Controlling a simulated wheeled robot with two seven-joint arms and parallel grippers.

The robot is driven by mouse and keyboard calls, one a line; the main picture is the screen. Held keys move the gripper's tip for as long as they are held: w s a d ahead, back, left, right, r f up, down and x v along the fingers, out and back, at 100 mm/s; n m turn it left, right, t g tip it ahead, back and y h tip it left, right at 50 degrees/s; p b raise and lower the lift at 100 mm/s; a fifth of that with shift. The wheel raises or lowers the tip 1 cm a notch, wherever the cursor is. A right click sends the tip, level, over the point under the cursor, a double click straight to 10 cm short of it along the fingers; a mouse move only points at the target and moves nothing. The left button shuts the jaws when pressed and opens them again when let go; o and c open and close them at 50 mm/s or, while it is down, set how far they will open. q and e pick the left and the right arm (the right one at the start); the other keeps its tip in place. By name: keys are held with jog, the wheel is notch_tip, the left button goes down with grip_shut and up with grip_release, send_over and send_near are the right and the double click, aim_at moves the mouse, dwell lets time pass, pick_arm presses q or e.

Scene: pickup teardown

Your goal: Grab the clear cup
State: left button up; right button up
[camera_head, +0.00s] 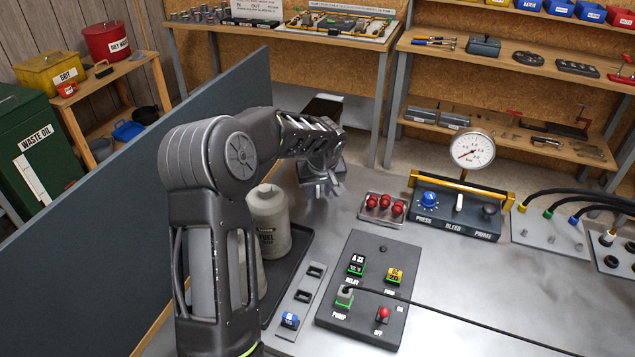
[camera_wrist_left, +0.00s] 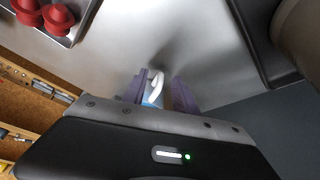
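My left gripper (camera_head: 322,190) hangs low over the metal bench, left of the tray of red-topped parts, pointing down. In the left wrist view its two purple-grey fingers (camera_wrist_left: 160,90) stand apart. A small pale, curved piece with a bluish patch below it (camera_wrist_left: 154,92) shows between them, nearer the left finger; it may be part of the clear cup, but I cannot tell for sure. A gap shows between it and the right finger. No clear cup can be made out in the head view; the gripper and arm cover that spot. My right gripper is out of view.
A tray of red-topped parts (camera_head: 384,208) lies right of the gripper. A cream jug (camera_head: 269,222) stands in a dark tray (camera_head: 290,262) at left. A switch panel (camera_head: 362,288) with a cable and a gauge unit (camera_head: 458,212) are on the bench. A blue-grey partition (camera_head: 110,215) edges the left.

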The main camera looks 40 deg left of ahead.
pick_arm(q)
jog(key=shift+c, duration=0.2)
grip_shut()
dwell(0.3)
dwell(0.3)
